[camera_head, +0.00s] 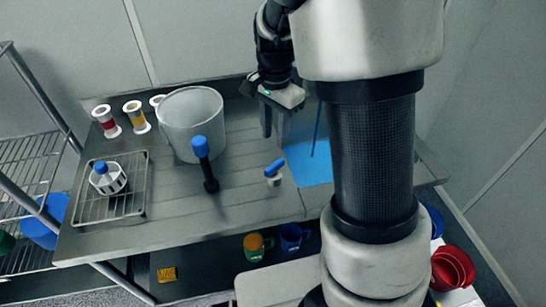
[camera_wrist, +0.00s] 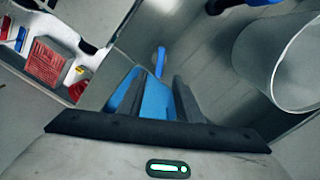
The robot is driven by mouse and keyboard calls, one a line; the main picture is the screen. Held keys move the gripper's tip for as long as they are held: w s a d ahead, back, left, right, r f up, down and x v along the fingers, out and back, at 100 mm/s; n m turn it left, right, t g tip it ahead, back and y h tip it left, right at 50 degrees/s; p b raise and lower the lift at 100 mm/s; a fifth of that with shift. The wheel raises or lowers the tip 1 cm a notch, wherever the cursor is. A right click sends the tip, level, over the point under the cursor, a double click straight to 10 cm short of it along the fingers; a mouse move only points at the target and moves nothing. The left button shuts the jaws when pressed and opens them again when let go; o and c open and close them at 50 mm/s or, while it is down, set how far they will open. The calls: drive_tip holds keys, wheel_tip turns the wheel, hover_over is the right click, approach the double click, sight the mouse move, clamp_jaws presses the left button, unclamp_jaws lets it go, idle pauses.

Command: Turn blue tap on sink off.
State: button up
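The blue tap lever (camera_head: 274,168) sits on a small white base on the metal counter, just left of the blue sink area (camera_head: 310,165). In the wrist view the blue lever (camera_wrist: 161,62) shows ahead of the fingers. A thin blue vertical streak (camera_head: 317,130) stands over the sink area; I cannot tell whether it is running water. My gripper (camera_head: 275,128) is above the counter, behind the lever in the head view and apart from it. Its two dark fingers point down with a gap between them, with blue visible between them in the wrist view (camera_wrist: 158,100). Nothing is held.
A black post with a blue top (camera_head: 202,160) stands left of the lever. A large translucent bucket (camera_head: 190,112) is behind it. A wire rack (camera_head: 135,188) holds a white, blue-topped item. My arm covers the counter's right part.

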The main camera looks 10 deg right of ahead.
sight(275, 164)
wheel_tip(275, 164, down, 11)
drive_tip(key=shift+b, duration=0.35)
clamp_jaws()
